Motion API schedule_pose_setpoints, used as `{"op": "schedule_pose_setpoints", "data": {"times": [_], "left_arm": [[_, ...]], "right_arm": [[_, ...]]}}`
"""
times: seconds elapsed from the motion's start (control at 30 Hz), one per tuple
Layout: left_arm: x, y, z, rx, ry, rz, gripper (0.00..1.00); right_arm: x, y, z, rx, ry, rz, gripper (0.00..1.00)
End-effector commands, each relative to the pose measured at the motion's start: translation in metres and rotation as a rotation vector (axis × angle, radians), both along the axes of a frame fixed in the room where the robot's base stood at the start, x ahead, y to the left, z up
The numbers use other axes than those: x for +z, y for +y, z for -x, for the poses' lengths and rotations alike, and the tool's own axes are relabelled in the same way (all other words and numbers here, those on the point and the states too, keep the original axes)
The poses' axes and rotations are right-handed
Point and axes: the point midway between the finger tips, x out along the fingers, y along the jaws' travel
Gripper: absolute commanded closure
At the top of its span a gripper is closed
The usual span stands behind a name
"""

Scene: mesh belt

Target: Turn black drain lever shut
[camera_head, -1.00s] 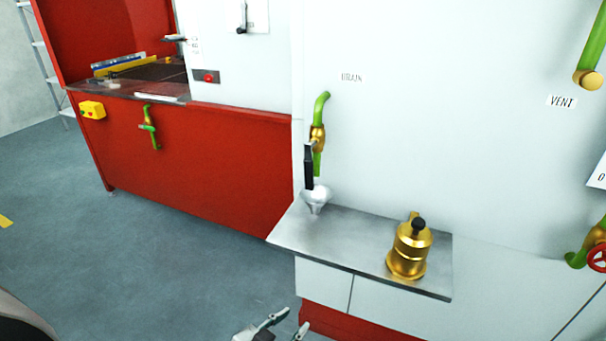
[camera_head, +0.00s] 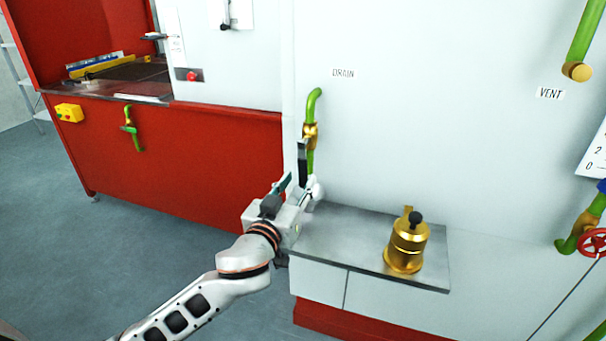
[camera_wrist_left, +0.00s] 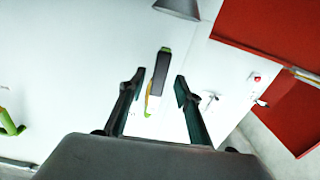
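The black drain lever (camera_head: 302,160) hangs down along the green drain pipe (camera_head: 314,97) with its brass valve body (camera_head: 310,130), below the DRAIN label. My left gripper (camera_head: 294,184) is raised close to the lever's lower part. In the left wrist view the lever (camera_wrist_left: 160,74) shows between the two spread fingers of my left gripper (camera_wrist_left: 160,82), a little beyond their tips. The fingers are open and do not visibly touch it. My right gripper is not in view.
A metal shelf (camera_head: 336,238) juts out below the drain, bearing a brass pot-like fitting (camera_head: 407,243) at its right. The funnel under the drain is partly hidden by my gripper. A red cabinet (camera_head: 190,155) stands to the left. A red handwheel (camera_head: 593,242) is far right.

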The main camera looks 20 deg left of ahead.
Motion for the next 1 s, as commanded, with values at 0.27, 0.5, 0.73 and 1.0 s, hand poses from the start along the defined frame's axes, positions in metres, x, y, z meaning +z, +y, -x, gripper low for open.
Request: {"op": "schedule_pose_setpoints", "data": {"times": [0.27, 0.5, 0.73, 1.0], "left_arm": [[0.001, -0.001, -0.035, -0.001, -0.001, -0.001, 0.67], [0.0, -0.002, -0.043, -0.001, 0.0, 0.001, 0.67], [0.0, -0.002, -0.042, -0.001, 0.001, 0.001, 0.8], [0.0, -0.002, -0.042, 0.0, 0.001, 0.002, 1.0]], "right_arm": [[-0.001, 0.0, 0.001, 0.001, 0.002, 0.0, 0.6], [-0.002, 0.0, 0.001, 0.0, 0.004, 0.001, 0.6], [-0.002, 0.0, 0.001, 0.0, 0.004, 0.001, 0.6], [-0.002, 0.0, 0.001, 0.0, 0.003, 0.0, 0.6]]}}
